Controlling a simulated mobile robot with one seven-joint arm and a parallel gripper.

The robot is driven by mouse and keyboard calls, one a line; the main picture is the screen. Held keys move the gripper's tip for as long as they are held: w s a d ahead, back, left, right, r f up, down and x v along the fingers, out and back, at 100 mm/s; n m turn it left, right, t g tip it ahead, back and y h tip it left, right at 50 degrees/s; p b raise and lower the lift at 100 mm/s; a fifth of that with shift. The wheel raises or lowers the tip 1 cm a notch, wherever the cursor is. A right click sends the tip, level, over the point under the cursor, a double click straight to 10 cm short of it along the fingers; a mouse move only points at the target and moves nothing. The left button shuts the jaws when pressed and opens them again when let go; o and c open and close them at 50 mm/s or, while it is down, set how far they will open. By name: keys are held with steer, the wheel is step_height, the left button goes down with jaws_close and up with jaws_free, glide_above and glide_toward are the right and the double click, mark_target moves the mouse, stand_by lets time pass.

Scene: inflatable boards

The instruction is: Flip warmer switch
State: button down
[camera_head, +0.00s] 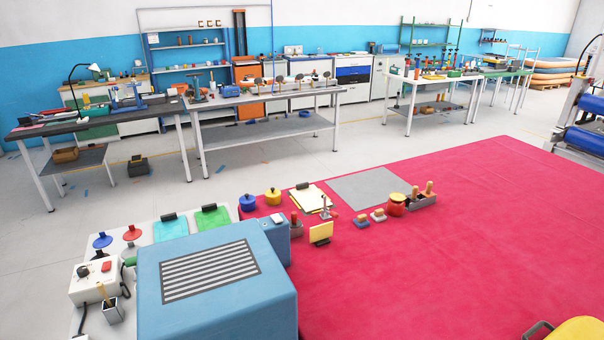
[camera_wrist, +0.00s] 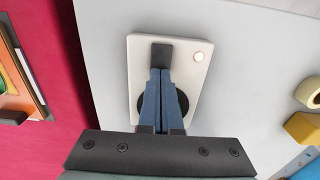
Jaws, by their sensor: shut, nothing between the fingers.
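In the wrist view a white plate-like unit (camera_wrist: 187,52) lies on a light grey surface. It has a dark block (camera_wrist: 161,53) near its top, a small pale round spot (camera_wrist: 198,57) at upper right and a dark round part (camera_wrist: 183,103) partly hidden behind my fingers. My gripper (camera_wrist: 162,72) is shut and empty, its blue fingertips over the unit just below the dark block. I cannot tell whether they touch it. In the head view a white box (camera_head: 88,291) with a dark knob and a red switch (camera_head: 106,267) stands at the left; I cannot tell if it is the same unit.
In the head view a blue box (camera_head: 215,304) with a striped top stands at the front left, by a red mat (camera_head: 450,220) with several small items. In the wrist view a yellow block (camera_wrist: 302,128) and a pale roll (camera_wrist: 309,93) lie at the right.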

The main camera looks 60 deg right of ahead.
steer(key=shift+f+b, duration=0.35)
steer(key=shift+f, duration=0.2)
steer(key=shift+r, duration=0.1)
step_height(320, 180, up, 7)
steer(key=p, duration=0.7)
steer(key=shift+p, duration=0.35)
steer(key=shift+w, duration=0.1)
stand_by(0.4)
